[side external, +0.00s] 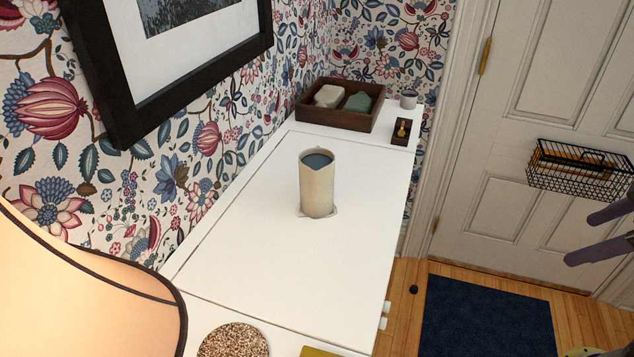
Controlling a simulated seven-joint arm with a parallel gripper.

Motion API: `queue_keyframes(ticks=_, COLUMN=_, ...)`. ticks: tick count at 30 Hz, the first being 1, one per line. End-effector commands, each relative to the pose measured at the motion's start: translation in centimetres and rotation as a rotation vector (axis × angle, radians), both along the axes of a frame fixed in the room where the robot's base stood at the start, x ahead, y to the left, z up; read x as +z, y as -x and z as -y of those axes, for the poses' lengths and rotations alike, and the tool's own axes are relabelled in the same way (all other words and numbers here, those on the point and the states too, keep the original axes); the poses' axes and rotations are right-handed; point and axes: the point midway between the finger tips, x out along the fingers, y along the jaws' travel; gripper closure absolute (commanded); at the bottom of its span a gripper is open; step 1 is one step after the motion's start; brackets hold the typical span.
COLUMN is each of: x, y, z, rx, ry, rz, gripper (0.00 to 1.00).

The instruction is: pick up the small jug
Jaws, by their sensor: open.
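The small jug (317,188) is a tall cream cylinder with a spout lip and a blue-grey interior. It stands upright near the middle of the white cabinet top (270,255). A thin pale shape shows around its foot, and I cannot tell what it is. No handle shows from this side. My gripper (579,239) is at the right edge of the side external view, partly cut off. Its two purple-grey fingers are apart, with nothing seen between them. It is well to the right of the jug and not touching it.
A brown wooden tray (341,121) with two soap-like blocks stands behind the jug. Beside it are a small grey cup (408,99) and a dark box (401,132). A lampshade (85,285) and cork disc (233,341) are in front. The top around the jug is clear.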

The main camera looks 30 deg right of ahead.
Motion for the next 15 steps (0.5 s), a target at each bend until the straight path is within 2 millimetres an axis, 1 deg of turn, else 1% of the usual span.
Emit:
queue_keyframes(ticks=1, x=1.7, y=-0.6, z=0.3, rx=0.095, ry=0.064, rz=0.021, gripper=0.00)
queue_keyframes(ticks=5, x=6.1, y=-3.1, z=0.8, rx=0.382, ry=0.250, rz=0.014, gripper=0.00)
queue_keyframes(ticks=6, x=7.5, y=-4.2, z=0.8, rx=0.476, ry=0.308, rz=0.008, gripper=0.00)
queue_keyframes(ticks=8, x=9.5, y=-6.0, z=0.7, rx=0.622, ry=0.394, rz=-0.007, gripper=0.00)
queue_keyframes(ticks=9, x=10.8, y=-7.4, z=0.5, rx=0.722, ry=0.451, rz=-0.021, gripper=0.00)
queue_keyframes(ticks=11, x=12.5, y=-9.6, z=0.1, rx=0.872, ry=0.533, rz=-0.042, gripper=0.00)
queue_keyframes(ticks=12, x=13.5, y=-11.1, z=-0.3, rx=0.965, ry=0.584, rz=-0.055, gripper=0.00)
queue_keyframes(ticks=14, x=14.8, y=-13.4, z=-1.1, rx=1.099, ry=0.655, rz=-0.075, gripper=0.00)
queue_keyframes(ticks=15, x=15.5, y=-14.9, z=-1.7, rx=1.185, ry=0.697, rz=-0.088, gripper=0.00)
